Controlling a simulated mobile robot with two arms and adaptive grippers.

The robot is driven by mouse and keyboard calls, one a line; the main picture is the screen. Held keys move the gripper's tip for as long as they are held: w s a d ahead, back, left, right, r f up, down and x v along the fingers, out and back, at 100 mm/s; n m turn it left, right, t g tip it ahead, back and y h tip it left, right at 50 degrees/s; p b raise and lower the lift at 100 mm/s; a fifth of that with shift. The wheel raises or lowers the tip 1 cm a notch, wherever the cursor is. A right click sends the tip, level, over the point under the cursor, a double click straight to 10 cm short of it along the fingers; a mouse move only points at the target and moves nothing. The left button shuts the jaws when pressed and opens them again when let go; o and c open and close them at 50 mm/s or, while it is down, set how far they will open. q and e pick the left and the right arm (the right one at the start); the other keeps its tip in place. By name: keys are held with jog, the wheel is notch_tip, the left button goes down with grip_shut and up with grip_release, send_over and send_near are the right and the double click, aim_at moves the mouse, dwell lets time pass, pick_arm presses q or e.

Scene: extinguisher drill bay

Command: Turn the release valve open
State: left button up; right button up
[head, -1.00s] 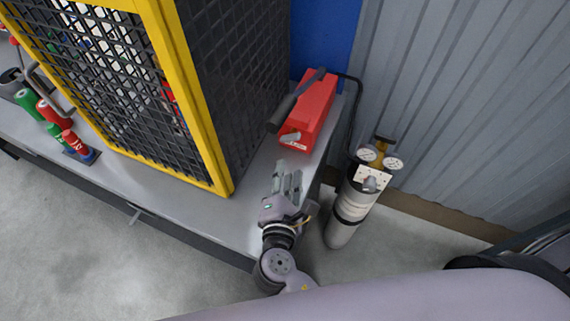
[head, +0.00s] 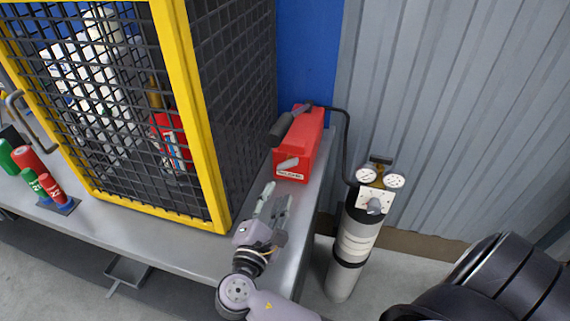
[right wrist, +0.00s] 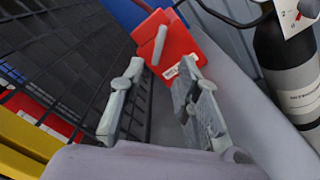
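The red pump box (head: 307,140) stands on the grey bench, right of the cage. A small light grey lever (head: 287,164), which looks like the release valve, sits slanted on its near face. The lever also shows in the right wrist view (right wrist: 159,45), ahead of the fingers. A dark pump handle (head: 290,120) lies along the box's upper left. My right gripper (head: 274,194) is open and empty, just short of the box and apart from the lever. Its spread fingers show in the right wrist view (right wrist: 160,85). My left gripper is out of view.
The yellow-framed mesh cage (head: 205,125) stands close left of my right gripper. A black hose (head: 348,130) runs from the box toward a grey cylinder (head: 354,240) with two gauges, right of the bench (head: 180,245). A corrugated wall (head: 450,110) stands behind.

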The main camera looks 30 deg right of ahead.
aim_at(287, 167)
jog(key=p+x, duration=0.1)
jog(key=x, duration=0.9)
jog(key=shift+p, duration=0.35)
jog(key=shift+w+d, duration=0.35)
jog(key=shift+w, duration=0.1)
jog(key=shift+d, duration=0.1)
jog(key=c, duration=0.3)
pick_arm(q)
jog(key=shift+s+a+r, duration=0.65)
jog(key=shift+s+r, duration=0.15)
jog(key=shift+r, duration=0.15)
pick_arm(e)
grip_shut()
